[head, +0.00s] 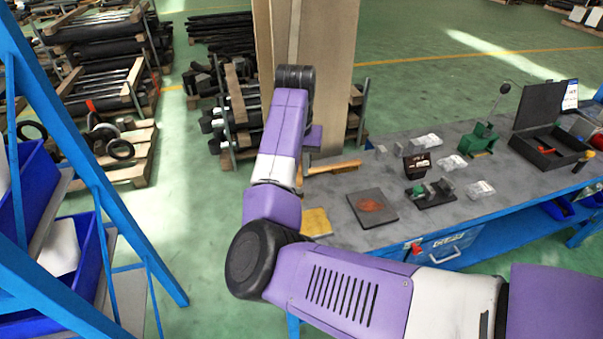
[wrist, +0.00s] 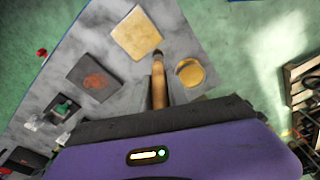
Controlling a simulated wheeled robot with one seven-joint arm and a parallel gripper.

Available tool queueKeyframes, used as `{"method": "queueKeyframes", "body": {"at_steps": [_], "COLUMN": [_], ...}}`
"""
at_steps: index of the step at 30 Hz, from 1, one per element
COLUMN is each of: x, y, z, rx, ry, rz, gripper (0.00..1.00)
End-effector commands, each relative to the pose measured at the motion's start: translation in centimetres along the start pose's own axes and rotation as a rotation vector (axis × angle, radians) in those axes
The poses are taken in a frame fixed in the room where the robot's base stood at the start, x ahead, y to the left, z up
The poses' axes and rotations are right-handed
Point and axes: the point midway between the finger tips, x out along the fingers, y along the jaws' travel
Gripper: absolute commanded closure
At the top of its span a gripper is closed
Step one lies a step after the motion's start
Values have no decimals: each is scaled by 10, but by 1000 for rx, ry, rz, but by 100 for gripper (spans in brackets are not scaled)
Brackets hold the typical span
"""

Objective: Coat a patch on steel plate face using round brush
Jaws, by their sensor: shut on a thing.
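My gripper (wrist: 158,82) is shut on the round brush (wrist: 158,92), gripping its tan wooden handle. The brush's dark end points away from the jaws, toward the top of the wrist view. The steel plate (wrist: 94,80) is a dark grey square with a reddish-orange patch. It lies flat on the bench, left of the brush in the wrist view, and shows in the head view (head: 371,207). The brush is apart from the plate in the picture. A round tin with yellowish contents (wrist: 190,73) is just right of the brush. My arm hides the jaws in the head view.
A tan square sheet (wrist: 137,33) lies near the bench corner. A small clamp device (head: 430,192), a green tool (head: 479,139) and an open black case (head: 550,140) stand farther right. A blue rack (head: 130,220) stands left.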

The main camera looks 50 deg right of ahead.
Motion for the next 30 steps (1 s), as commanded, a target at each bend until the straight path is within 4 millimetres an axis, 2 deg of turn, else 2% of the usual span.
{"method": "queueKeyframes", "body": {"at_steps": [10, 30], "x": [-27, -27], "y": [-9, -14], "z": [-7, -5], "rx": [-4, -11], "ry": [1, 1], "rz": [-2, -3], "gripper": [100, 100]}}
